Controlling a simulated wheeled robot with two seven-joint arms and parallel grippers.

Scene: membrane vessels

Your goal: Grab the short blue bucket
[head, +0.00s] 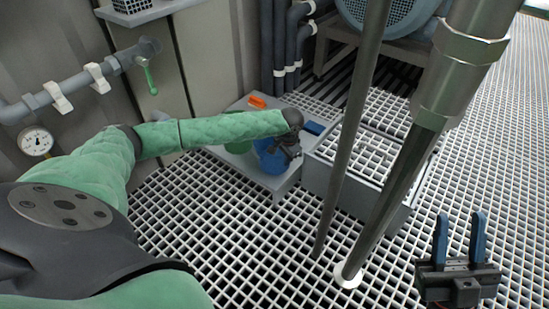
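The short blue bucket (270,165) stands on a low grey platform near the middle of the head view. My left arm reaches across from the left, and my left gripper (288,152) is at the bucket's upper right rim, overlapping it in the picture. The gripper's fingers are dark and small here, so I cannot tell whether they are closed on the rim. Part of the bucket is hidden behind the gripper and forearm. My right gripper (460,238) is at the lower right, empty, with its two blue fingers apart and pointing up.
A green container (237,146) is beside the blue bucket, partly hidden by my arm. An orange item (257,102) and a blue item (314,128) lie on the platform (279,188). A grated step (365,160) adjoins on the right. Two slanted poles (350,130) stand between my grippers.

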